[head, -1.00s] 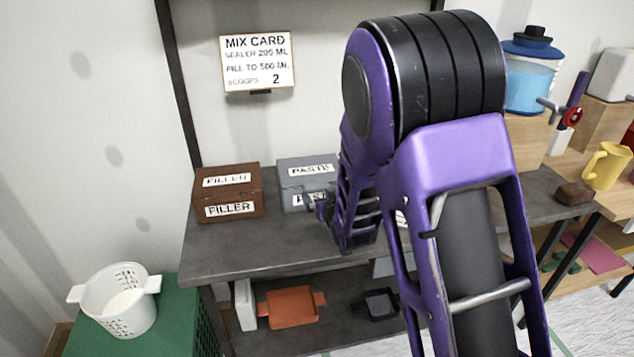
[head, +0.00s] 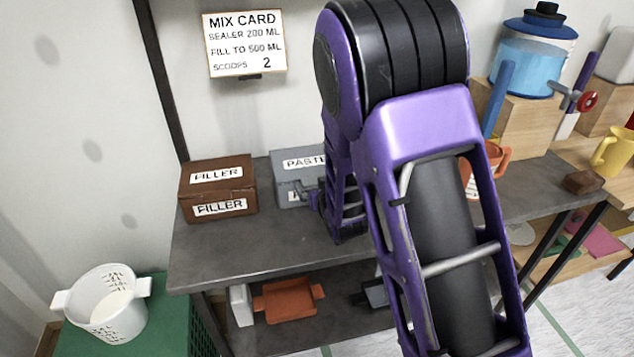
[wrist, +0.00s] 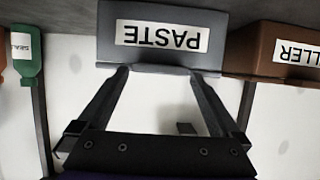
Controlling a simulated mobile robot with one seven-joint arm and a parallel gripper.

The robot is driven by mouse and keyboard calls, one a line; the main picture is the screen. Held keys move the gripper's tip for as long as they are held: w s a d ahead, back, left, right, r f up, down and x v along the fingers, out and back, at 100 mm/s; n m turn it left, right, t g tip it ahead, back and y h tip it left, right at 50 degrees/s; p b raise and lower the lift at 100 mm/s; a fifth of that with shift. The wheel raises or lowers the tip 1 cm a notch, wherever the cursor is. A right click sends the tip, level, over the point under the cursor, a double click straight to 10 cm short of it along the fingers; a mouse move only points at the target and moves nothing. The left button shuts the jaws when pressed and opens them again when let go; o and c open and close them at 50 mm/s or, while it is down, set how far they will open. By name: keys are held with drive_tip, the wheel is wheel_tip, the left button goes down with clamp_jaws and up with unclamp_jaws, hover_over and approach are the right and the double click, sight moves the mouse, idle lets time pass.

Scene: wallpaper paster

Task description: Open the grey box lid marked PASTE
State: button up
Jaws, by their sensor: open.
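The grey PASTE box (head: 284,184) stands on the dark bench, and its lid (head: 292,160) looks shut. My purple arm hides the box's right side in the head view. In the wrist view the box (wrist: 222,58) appears upside down at the top, with the PASTE label readable in reverse. My gripper (wrist: 158,71) is open and empty, its two fingertips at the lip along the box's edge. I cannot tell whether they touch it. In the head view my gripper (head: 308,194) is a small dark shape before the box front.
The brown FILLER box (head: 235,190) stands just left of the grey box. An orange mug (head: 497,158), a brown block (head: 583,182) and a blue-filled tank (head: 530,68) are at the right. A white tub (head: 108,310) sits on a green crate. The bench front (head: 250,250) is bare.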

clamp_jaws()
idle(0.4)
drive_tip(key=shift+r, duration=0.15)
